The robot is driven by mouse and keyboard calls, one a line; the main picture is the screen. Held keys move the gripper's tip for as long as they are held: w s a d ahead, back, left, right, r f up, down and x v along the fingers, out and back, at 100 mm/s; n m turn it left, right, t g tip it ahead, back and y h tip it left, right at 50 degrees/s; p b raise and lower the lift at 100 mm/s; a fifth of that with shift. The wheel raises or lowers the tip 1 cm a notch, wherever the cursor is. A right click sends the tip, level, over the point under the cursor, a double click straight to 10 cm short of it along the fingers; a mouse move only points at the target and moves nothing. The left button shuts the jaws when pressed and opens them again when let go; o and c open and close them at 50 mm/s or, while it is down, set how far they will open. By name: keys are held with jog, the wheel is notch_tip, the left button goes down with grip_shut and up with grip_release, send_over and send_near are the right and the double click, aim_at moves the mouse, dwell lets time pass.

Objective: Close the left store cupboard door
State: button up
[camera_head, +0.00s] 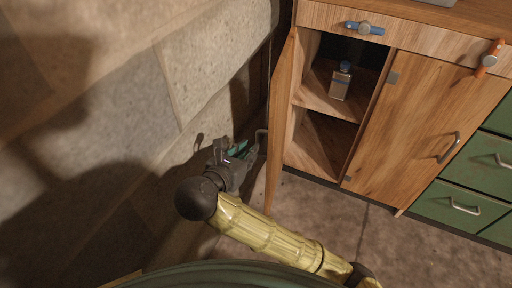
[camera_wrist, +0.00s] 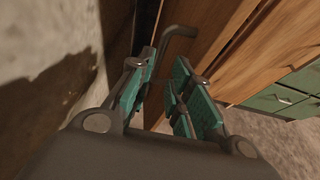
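The left store cupboard door (camera_head: 281,125) is wooden and stands wide open in the head view, swung out toward the stone wall and seen nearly edge-on. Its grey bar handle (camera_head: 261,135) is on the side facing the wall. My gripper (camera_head: 249,151) is between the wall and the door, close to the handle. In the wrist view my gripper (camera_wrist: 166,75) is open, with teal pads spread apart. The handle (camera_wrist: 178,32) shows just beyond the fingertips, its lower part running toward the gap between them. I cannot tell whether they touch.
The open compartment has a shelf (camera_head: 325,101) with a small bottle (camera_head: 341,81) on it. The right cupboard door (camera_head: 420,125) is shut. Green drawers (camera_head: 455,203) stand at right. The stone wall (camera_head: 140,90) is close on the left. Floor (camera_head: 335,215) before the cupboard is clear.

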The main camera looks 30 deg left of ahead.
jog(key=b+x, duration=0.2)
jog(key=x, duration=0.4)
jog(key=shift+w, duration=0.3)
jog(key=shift+f, duration=0.15)
grip_shut()
